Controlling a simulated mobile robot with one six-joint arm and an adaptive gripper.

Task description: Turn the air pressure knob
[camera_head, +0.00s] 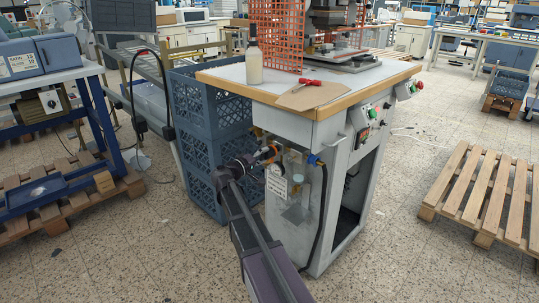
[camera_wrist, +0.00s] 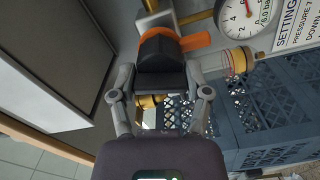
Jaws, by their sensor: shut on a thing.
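The air pressure knob (camera_wrist: 158,48) is black and sits at the upper middle of the wrist view, with orange parts behind and beside it. My gripper (camera_wrist: 161,86) is shut on it, its fingers on either side of the black part. In the head view my gripper (camera_head: 262,156) is at the front left side of the grey machine stand, beside the orange part (camera_head: 274,150). The knob itself is largely hidden there.
A settings placard (camera_wrist: 297,22) is close on the right. Blue-grey crates (camera_head: 198,115) are stacked left of the stand. The worktop (camera_head: 235,74) is above, with a bottle (camera_head: 254,65) and a red-handled tool (camera_head: 307,83). A wooden pallet (camera_head: 482,190) lies right; floor in front is clear.

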